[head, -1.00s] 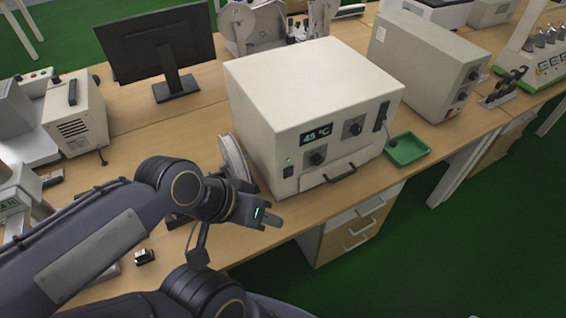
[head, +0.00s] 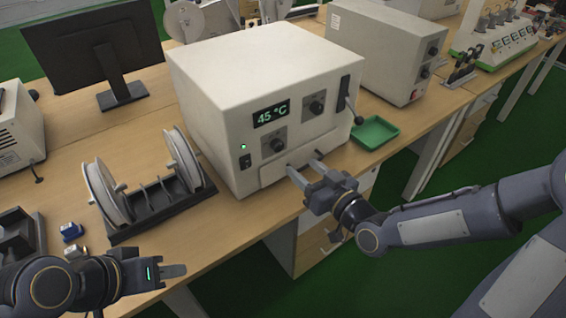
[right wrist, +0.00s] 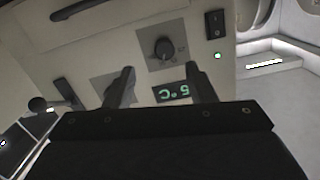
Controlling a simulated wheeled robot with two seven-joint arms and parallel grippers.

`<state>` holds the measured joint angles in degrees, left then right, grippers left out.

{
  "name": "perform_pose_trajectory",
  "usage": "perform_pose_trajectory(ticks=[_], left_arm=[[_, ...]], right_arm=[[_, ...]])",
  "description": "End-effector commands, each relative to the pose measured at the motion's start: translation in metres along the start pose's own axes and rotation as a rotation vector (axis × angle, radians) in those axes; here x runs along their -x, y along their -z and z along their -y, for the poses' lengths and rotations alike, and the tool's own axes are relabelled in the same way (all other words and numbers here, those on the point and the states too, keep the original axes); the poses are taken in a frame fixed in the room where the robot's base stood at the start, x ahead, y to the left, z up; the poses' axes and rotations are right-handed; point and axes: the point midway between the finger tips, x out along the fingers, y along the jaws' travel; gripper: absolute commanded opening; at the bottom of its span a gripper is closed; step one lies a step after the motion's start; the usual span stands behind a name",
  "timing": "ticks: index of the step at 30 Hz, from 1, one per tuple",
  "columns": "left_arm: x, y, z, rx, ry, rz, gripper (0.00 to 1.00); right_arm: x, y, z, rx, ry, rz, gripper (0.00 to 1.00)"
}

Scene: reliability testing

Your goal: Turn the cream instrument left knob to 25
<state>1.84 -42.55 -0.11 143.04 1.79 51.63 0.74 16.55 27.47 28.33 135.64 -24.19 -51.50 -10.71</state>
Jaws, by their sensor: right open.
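My right gripper (head: 305,167) is open and empty in front of the instrument's lower front. In the upside-down right wrist view, the left knob (right wrist: 163,48) shows between and beyond the fingertips, apart from them; a finger covers part of the other grey panel. My left gripper (head: 172,271) is at the lower left; its jaw gap is unclear.
A handle is on the instrument's lower front, close to my right gripper. A green tray (head: 375,132) lies to the right. A spool rack (head: 150,205) stands left of the instrument, with a monitor (head: 95,55) behind. A second cream box (head: 385,45) stands at right.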

Motion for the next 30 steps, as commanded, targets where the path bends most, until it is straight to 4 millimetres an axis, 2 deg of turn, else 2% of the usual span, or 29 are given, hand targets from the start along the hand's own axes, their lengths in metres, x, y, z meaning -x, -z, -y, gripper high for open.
perform_pose_trajectory(ticks=[1,5,18,23,30], left_arm=[[-0.004,-0.002,0.002,0.000,0.000,0.000,0.36],[-0.004,-0.002,0.002,0.000,0.000,0.000,0.36],[0.003,0.002,-0.002,0.000,0.000,-0.001,0.36],[0.004,0.002,-0.002,0.000,0.000,-0.001,0.36],[0.004,0.002,-0.002,0.000,0.000,0.000,0.36]], right_arm=[[-0.003,-0.004,0.002,-0.014,0.011,-0.029,0.50],[-0.011,0.000,0.005,-0.024,0.022,-0.070,0.50],[-0.074,0.005,0.007,-0.025,0.021,-0.070,0.50],[-0.083,0.005,0.007,-0.024,0.020,-0.068,0.50],[-0.083,0.005,0.006,-0.023,0.019,-0.068,0.50]])
